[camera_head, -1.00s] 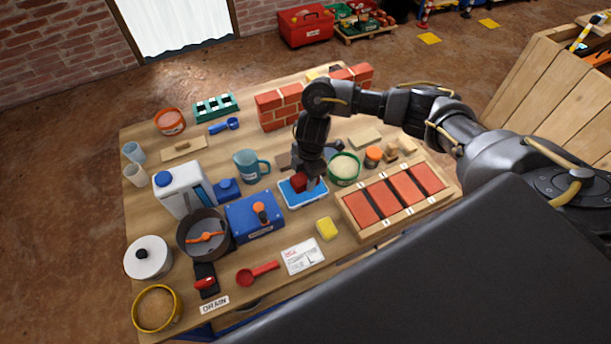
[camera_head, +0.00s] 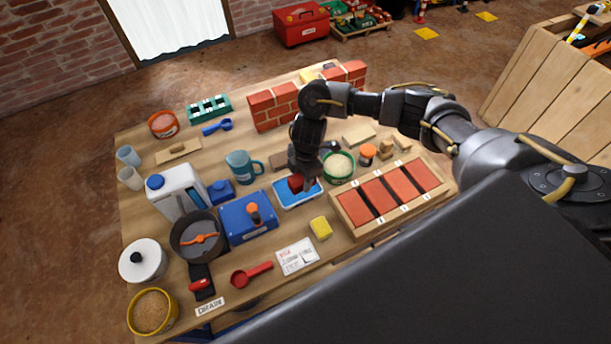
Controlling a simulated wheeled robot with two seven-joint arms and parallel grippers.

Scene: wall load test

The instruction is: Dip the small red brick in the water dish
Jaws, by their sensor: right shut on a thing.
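The small red brick (camera_head: 296,183) is at the tip of my right gripper (camera_head: 303,177), which is shut on it. The gripper points down over the water dish (camera_head: 290,204), a shallow white tray with blue water. The brick shows over the dish's back left part. I cannot tell whether it touches the water. The gripper and brick hide part of the dish's far side. My left gripper is not in view.
A blue box (camera_head: 248,220) stands close left of the dish, and a yellow sponge (camera_head: 320,228) lies in front. A green-rimmed bowl (camera_head: 338,167) and a wooden tray of red bricks (camera_head: 347,206) are to the right. A teal mug (camera_head: 241,166) and a brick wall (camera_head: 268,109) stand behind.

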